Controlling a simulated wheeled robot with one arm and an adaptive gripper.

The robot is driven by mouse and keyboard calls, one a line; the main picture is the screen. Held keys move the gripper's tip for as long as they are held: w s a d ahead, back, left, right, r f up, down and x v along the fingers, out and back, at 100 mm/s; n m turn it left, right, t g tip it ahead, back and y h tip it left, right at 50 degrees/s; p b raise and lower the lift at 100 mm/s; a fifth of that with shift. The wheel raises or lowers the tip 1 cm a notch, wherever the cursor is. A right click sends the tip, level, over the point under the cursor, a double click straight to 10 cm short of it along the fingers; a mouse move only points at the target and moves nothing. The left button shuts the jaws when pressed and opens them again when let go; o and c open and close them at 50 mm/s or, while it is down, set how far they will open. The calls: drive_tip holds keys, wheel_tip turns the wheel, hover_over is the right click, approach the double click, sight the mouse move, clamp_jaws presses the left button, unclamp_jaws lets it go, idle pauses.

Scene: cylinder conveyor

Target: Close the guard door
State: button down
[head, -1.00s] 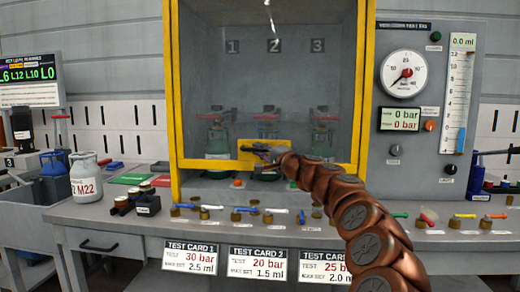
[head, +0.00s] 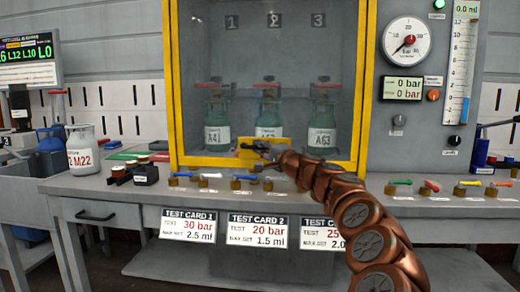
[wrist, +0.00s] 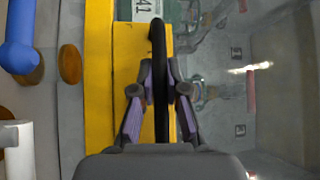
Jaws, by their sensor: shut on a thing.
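The guard door (head: 200,161) is a clear pane with a yellow lower bar in a yellow-framed cabinet. Its lower bar is down at the level of the bench top, in front of the cylinders. My gripper (head: 268,160) is at the middle of this bar, by a yellow handle plate (head: 246,152). In the wrist view my gripper (wrist: 160,95) is shut on the black door handle (wrist: 158,40), with the yellow bar (wrist: 98,60) beside it. The far ends of the fingers are partly hidden in the head view.
Several green cylinders (head: 217,115) stand behind the pane. Small coloured-handled valves (head: 178,180) line the bench front edge. A panel with a gauge (head: 406,40) and a lit green lamp (head: 438,3) is on the right. A white canister (head: 82,152) stands at left.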

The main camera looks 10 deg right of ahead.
drive_tip(key=shift+f, duration=0.4)
drive_tip(key=c, duration=1.4)
unclamp_jaws()
drive_tip(key=shift+d, duration=0.1)
drive_tip(key=shift+o, duration=1.1)
drive_tip(key=shift+r, duration=0.1)
drive_tip(key=v, duration=0.5)
drive_tip(key=shift+s+r, duration=0.1)
drive_tip(key=v, duration=0.7)
